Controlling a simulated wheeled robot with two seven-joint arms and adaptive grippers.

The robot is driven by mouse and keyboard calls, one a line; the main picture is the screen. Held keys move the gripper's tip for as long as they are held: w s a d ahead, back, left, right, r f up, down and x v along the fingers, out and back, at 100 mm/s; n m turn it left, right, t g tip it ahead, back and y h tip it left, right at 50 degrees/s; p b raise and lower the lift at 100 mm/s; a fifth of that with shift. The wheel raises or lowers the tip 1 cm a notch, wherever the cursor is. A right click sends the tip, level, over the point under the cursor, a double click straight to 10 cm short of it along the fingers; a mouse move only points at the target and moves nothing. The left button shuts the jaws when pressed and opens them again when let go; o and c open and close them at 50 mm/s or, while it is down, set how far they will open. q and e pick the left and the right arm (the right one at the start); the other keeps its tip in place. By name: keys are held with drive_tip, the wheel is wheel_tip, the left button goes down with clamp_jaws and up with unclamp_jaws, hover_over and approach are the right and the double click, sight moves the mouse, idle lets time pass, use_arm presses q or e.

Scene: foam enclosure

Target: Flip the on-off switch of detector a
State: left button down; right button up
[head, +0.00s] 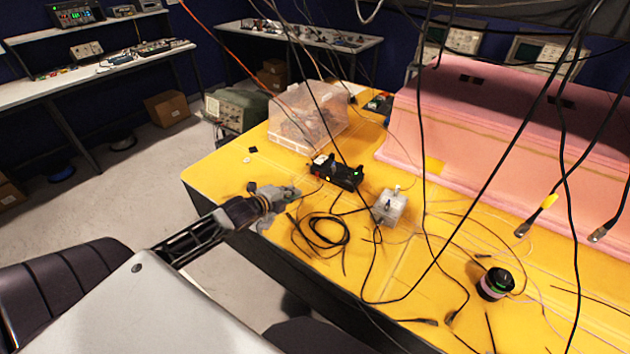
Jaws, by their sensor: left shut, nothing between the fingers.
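A black box (342,174) with a small green light and a red and a yellow spot sits on the yellow table (225,168). A small silver-grey box (390,207) with posts on top stands to its right and nearer me. I cannot tell which of them is detector a, and no switch is clear at this size. My left gripper (293,193) reaches in from the left over the table. It is shut and empty, left of and a little nearer than the black box, apart from it. My right gripper is not in view.
Pink foam blocks (480,120) wall the table's right rear. A clear plastic bin (308,117) stands behind the black box. Loose black cables (325,235) lie before it, and more hang across the view. A round black item (494,284) sits at the right. The table's left corner is mostly clear.

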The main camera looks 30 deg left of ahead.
sight(308, 191)
use_arm(q)
drive_tip(key=shift+w, duration=0.15)
drive_tip(key=shift+p+x, duration=0.35)
drive_tip(key=shift+x, duration=4.3)
drive_tip(key=shift+w+d+f+p, duration=0.1)
drive_tip(key=shift+w+f+p, duration=0.1)
drive_tip(key=shift+w, duration=0.85)
drive_tip(key=shift+w+d+f+p, duration=0.1)
drive_tip(key=shift+w+p, duration=0.05)
drive_tip(key=shift+w, duration=0.85)
